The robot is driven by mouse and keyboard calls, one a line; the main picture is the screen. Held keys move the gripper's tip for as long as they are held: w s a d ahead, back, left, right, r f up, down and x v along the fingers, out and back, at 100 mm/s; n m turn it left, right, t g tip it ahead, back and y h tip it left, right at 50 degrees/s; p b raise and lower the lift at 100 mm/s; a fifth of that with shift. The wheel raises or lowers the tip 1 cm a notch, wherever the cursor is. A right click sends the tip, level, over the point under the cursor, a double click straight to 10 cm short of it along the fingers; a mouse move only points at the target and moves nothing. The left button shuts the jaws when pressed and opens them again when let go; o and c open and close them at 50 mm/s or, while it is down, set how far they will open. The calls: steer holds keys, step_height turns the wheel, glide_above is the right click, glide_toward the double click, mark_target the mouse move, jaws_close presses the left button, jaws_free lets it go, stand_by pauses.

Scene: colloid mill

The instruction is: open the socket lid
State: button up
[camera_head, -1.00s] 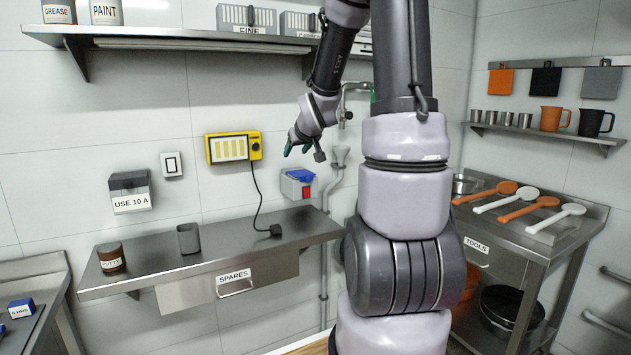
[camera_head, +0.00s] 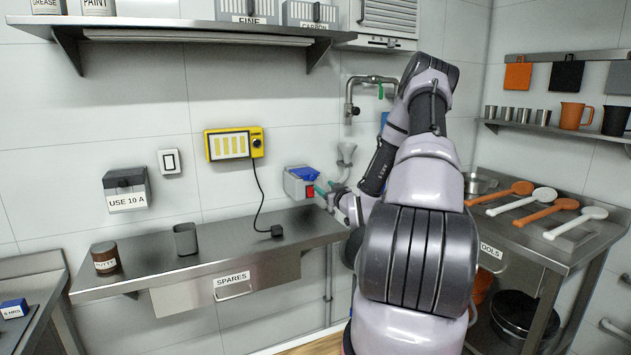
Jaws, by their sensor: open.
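The socket (camera_head: 290,186) is a small grey wall box above the right part of the spares shelf, with a red patch (camera_head: 310,191) on its front. Its blue lid (camera_head: 304,173) lies over the top front of the box and looks closed. My gripper (camera_head: 322,189) is open, just right of the socket, with its teal fingertips pointing left towards the red patch and below the lid. I cannot tell whether a fingertip touches the box. My arm comes in from the right and hides part of the wall behind.
A steel shelf (camera_head: 205,263) runs below, with a black plug (camera_head: 277,231) on a cord from the yellow wall unit (camera_head: 234,145). A pipe with a funnel (camera_head: 347,152) is on the wall close behind my gripper.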

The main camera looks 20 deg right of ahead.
mark_target(313, 178)
steer(key=w, duration=0.9)
steer(key=shift+w, duration=0.3)
jaws_close()
stand_by(1.0)
